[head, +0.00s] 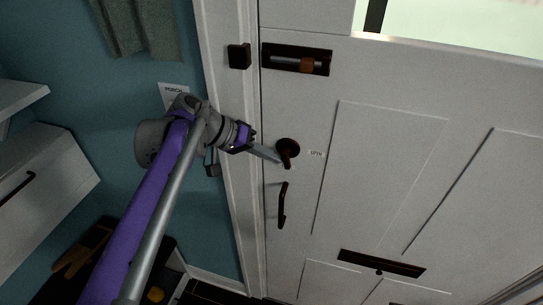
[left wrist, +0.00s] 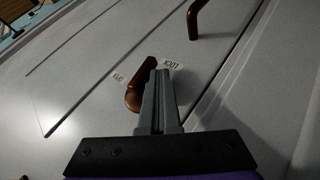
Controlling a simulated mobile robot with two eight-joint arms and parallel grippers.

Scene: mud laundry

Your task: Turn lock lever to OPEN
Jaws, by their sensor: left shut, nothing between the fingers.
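The lock lever (head: 287,152) is a dark bronze piece on a round plate on the white door. In the head view it points down, with a small OPEN label (head: 316,154) to its right. In the left wrist view the lever (left wrist: 133,98) looks copper brown, with its tip between the OPEN label (left wrist: 118,77) and a LOCK label (left wrist: 169,64), nearer LOCK. My left gripper (head: 276,157) is shut and empty, its fingertips (left wrist: 166,72) right beside the lever. I cannot tell whether they touch it. My right gripper is not in view.
A curved door handle (head: 282,205) sits below the lever. A slide bolt (head: 297,60) is above, near the door frame (head: 237,150). A mail slot (head: 380,263) is low on the door. A white cabinet (head: 45,185) stands at the left.

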